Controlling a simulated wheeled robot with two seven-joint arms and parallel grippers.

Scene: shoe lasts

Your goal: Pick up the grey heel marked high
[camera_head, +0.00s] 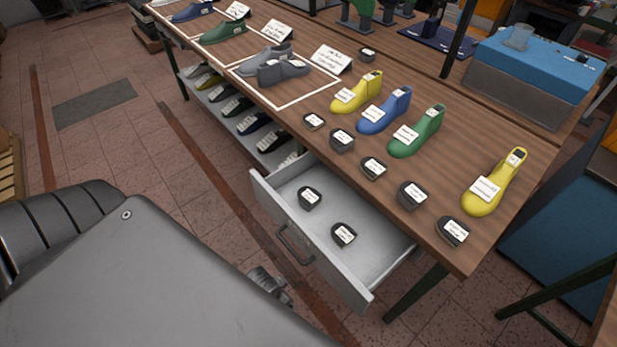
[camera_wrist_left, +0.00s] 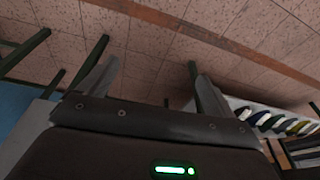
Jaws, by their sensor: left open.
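Several dark grey heels with white labels stand in a row on the wooden table, among them one at the near corner (camera_head: 452,231), a taller one (camera_head: 412,195), and others further back (camera_head: 373,168), (camera_head: 342,140) and (camera_head: 313,121). Two more heels lie in the open drawer, one further back (camera_head: 310,198) and one nearer (camera_head: 344,236). The labels are too small to read, so I cannot tell which is marked high. My left gripper (camera_wrist_left: 158,70) is open and empty in the left wrist view, apart from all heels. My right gripper is not in view.
The pale grey drawer (camera_head: 384,268) sticks out under the table edge. Yellow, blue and green lasts stand behind the heels, with a yellow last (camera_head: 487,193) at the right. Another heel (camera_head: 368,54) sits further back. Shoes fill a shelf (camera_wrist_left: 243,105) below the table.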

